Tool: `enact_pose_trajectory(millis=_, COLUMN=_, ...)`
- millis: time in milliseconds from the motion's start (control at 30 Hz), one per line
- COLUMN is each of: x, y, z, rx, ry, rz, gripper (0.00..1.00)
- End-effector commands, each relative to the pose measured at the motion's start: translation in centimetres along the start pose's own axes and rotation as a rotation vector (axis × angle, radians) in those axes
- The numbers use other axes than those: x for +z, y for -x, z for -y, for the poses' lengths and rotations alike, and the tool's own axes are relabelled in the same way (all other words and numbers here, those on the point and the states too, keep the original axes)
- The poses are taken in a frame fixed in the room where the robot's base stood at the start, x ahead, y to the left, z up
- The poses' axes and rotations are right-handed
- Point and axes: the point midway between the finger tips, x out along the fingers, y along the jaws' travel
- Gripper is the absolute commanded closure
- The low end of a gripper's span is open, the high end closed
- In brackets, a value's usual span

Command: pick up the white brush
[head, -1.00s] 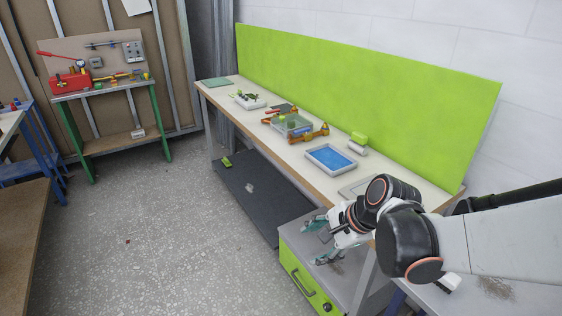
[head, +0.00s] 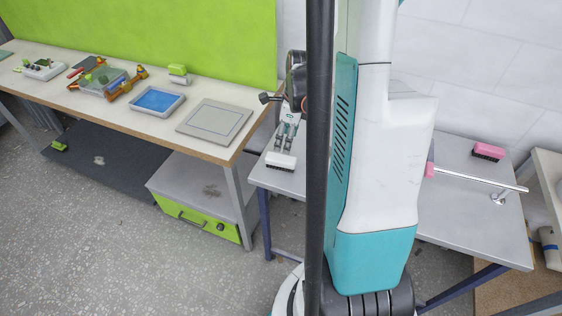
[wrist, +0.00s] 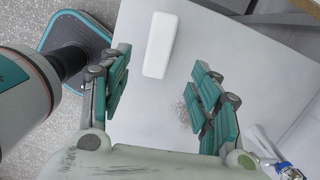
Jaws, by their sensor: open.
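The white brush (head: 281,161) lies on the grey table, white block up, with dark bristles showing along its lower edge in the head view. In the wrist view the brush (wrist: 160,45) is a plain white rounded block, slightly tilted, just beyond and between the fingertips. My gripper (wrist: 162,75) is open and empty, its teal-padded fingers on either side of the brush's near end line. In the head view my gripper (head: 287,136) points down just above and behind the brush. I cannot tell the exact height gap.
The grey table (head: 455,215) also holds a pink brush (head: 488,151) and a metal bar with a pink end (head: 475,178). A workbench with a blue tray (head: 157,100) and a grey panel (head: 214,120) stands to the left. A green-drawer cabinet (head: 200,222) is below.

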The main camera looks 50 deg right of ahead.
Motion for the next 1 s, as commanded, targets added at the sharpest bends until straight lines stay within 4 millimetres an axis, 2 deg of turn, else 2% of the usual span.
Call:
enact_pose_trajectory(millis=33, x=0.0, y=-1.5, z=0.1, rx=0.0, ry=0.002, rz=0.0, gripper=0.43)
enact_pose_trajectory(millis=200, x=0.0, y=-4.2, z=0.0, rx=-0.001, ry=0.003, rz=0.001, gripper=0.43)
enact_pose_trajectory(millis=533, x=0.1, y=-6.1, z=-0.1, rx=-0.001, ry=0.003, rz=0.001, gripper=0.43)
enact_pose_trajectory(millis=833, x=0.3, y=-10.2, z=-0.1, rx=-0.001, ry=0.004, rz=0.001, gripper=0.43)
enact_pose_trajectory(millis=1000, x=0.3, y=-10.5, z=-0.2, rx=-0.001, ry=0.004, rz=0.001, gripper=0.43)
